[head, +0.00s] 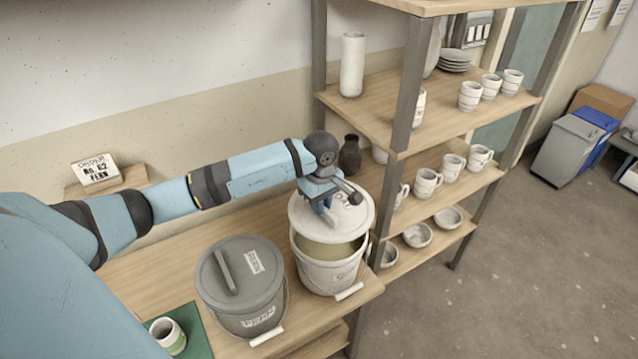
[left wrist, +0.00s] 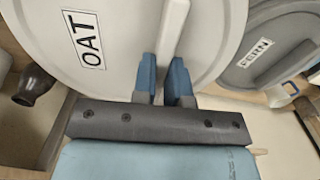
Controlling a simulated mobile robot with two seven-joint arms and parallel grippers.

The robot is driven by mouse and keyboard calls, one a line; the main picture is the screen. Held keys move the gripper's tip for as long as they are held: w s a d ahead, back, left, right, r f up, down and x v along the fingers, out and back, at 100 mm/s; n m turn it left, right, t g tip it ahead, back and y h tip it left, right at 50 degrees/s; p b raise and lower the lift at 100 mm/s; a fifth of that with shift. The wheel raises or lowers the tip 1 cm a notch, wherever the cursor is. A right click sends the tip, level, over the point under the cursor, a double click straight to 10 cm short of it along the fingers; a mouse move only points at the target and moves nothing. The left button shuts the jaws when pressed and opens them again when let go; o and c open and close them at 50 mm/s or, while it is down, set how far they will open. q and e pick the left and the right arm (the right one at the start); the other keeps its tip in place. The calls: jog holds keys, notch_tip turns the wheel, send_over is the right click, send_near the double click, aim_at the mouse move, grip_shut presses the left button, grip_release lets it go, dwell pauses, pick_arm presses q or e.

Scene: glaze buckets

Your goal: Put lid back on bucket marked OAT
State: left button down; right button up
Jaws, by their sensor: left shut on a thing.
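My left gripper (head: 326,212) is shut on the handle of a pale lid (head: 356,214). In the left wrist view the gripper (left wrist: 168,85) has its blue fingers on either side of the raised bar, and the lid (left wrist: 120,62) carries a label reading OAT. The lid is over the back part of a pale bucket (head: 322,276). The bucket's front opening is uncovered and shows tan contents. The bucket's front label is too small to read. I cannot tell whether the lid touches the rim. My right gripper is not in view.
A grey bucket with its lid on (head: 222,299) stands close to the left, its lid marked FERN (left wrist: 262,55). A mug (head: 168,336) is at the front left. A shelf (head: 410,85) with pottery stands close on the right. A dark vase (head: 350,155) is behind.

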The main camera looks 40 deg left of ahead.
pick_arm(q)
jog(key=shift+s+a+f, duration=0.1)
jog(key=shift+a+f, duration=0.05)
jog(key=shift+a, duration=0.1)
jog(key=shift+f+b, duration=0.8)
jog(key=shift+f, duration=0.8)
jog(key=shift+f+b, duration=0.6)
jog(key=shift+f, duration=0.3)
jog(key=shift+f+b, duration=0.5)
jog(key=shift+f, duration=0.05)
jog(key=shift+f+b, duration=0.85)
jog(key=shift+b, duration=0.55)
jog(key=c, duration=0.6)
grip_release()
